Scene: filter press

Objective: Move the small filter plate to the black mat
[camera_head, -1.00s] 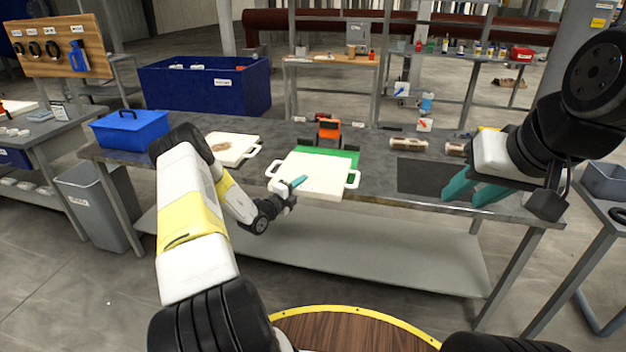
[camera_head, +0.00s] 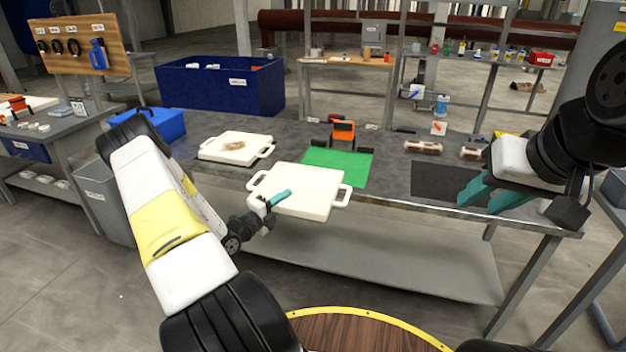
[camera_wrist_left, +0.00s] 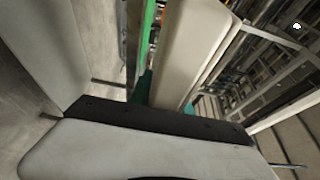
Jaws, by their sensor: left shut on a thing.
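A white filter plate (camera_head: 303,189) with a handle on each side is held at its left front part by my left gripper (camera_head: 279,198). It hangs at the table's front edge, in front of the green mat (camera_head: 350,170); its height above the table is hard to tell. In the left wrist view the plate (camera_wrist_left: 190,45) stands edge-on between the teal fingers. Another white plate (camera_head: 212,148) with a brown patch lies on the table to the left. The black mat (camera_head: 440,178) lies bare at the right. My right gripper (camera_head: 486,196) is open and empty over the mat's front right part.
An orange and black device (camera_head: 343,133) stands behind the green mat. Two cylindrical things (camera_head: 423,148) (camera_head: 472,153) lie behind the black mat. A blue box (camera_head: 165,124) stands at the table's left end. A strip of bare table lies between the green and black mats.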

